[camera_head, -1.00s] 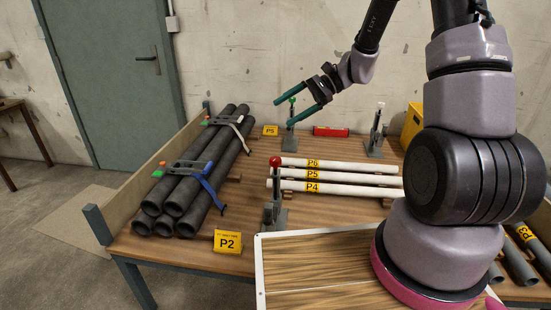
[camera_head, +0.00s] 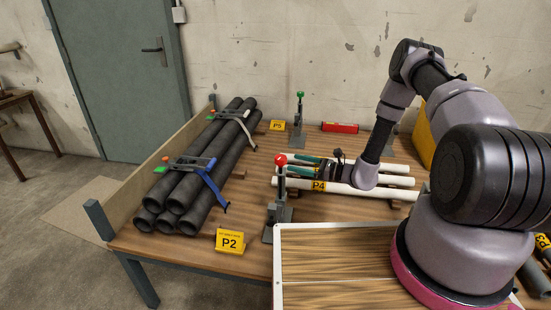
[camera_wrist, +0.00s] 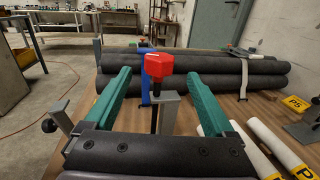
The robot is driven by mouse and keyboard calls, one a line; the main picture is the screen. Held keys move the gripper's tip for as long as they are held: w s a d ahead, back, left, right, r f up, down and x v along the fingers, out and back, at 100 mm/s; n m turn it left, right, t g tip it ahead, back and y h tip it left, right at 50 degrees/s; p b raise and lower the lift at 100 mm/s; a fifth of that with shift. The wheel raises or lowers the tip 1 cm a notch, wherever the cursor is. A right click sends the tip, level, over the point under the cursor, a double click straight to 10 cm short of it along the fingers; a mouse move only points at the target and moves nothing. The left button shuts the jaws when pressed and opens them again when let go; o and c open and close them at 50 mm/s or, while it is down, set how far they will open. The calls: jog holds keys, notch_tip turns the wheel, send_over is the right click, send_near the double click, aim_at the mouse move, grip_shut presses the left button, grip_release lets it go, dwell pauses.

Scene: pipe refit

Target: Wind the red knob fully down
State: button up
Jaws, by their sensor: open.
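The red knob (camera_head: 281,159) tops a dark upright spindle on a grey clamp stand (camera_head: 279,212) at the table's front middle. In the wrist view the red knob (camera_wrist: 158,66) stands clear above the stand's grey bracket (camera_wrist: 166,112). My gripper (camera_head: 293,165) reaches in from the right, about level, with its green fingers pointing at the knob. In the wrist view my gripper (camera_wrist: 161,82) is open, one finger on each side of the knob. The fingers look apart from it. I cannot tell exactly how far the knob lies between the fingertips.
White pipes (camera_head: 345,187) lie just under my gripper and arm. Strapped black pipes (camera_head: 197,170) lie on the left of the table. A green-knobbed stand (camera_head: 299,118) and a red object (camera_head: 340,127) are at the back. A P2 sign (camera_head: 229,241) stands at the front.

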aim_at(281, 166)
jog(key=x, duration=0.9)
jog(key=shift+a, duration=0.35)
jog(key=shift+w, duration=0.1)
jog(key=c, duration=1.4)
jog(key=shift+o, duration=0.2)
jog(key=shift+n+g, duration=0.3)
